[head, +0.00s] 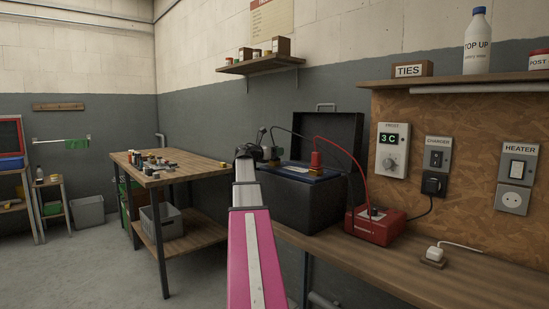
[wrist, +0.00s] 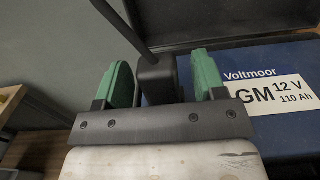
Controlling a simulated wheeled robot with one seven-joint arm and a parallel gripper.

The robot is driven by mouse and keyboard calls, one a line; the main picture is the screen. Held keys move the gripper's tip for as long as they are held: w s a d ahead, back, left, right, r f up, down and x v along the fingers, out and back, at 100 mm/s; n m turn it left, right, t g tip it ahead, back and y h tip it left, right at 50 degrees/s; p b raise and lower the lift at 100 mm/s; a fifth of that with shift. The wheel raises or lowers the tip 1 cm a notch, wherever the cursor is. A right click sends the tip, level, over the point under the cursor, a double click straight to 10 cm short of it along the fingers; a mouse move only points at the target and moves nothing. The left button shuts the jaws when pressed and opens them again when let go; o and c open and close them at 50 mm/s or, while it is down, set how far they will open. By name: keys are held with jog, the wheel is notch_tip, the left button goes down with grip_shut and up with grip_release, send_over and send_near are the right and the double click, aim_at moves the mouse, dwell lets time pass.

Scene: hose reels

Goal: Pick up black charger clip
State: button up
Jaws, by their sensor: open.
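The black charger clip (wrist: 157,80) stands between the two green finger pads of my gripper (wrist: 163,76) in the wrist view. The pads are apart, with a narrow gap showing on each side of the clip. A black cable rises from the clip toward the upper left. In the head view my gripper (head: 258,151) is over the left end of the battery (head: 303,173), and it hides much of the clip there. The battery's blue top and white label also show in the wrist view (wrist: 280,95). The clip's lower end is hidden by my gripper.
A red clip (head: 317,159) stands on the battery, right of my gripper, with a red cable to the red charger (head: 372,227). The battery box's black lid (head: 335,137) is raised behind. A cluttered wooden table (head: 160,180) stands at left.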

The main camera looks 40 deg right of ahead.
jog(key=shift+w+d, duration=0.1)
jog(key=shift+d, duration=0.8)
jog(key=c, duration=1)
jog(key=shift+c, duration=0.2)
jog(key=shift+r, duration=0.1)
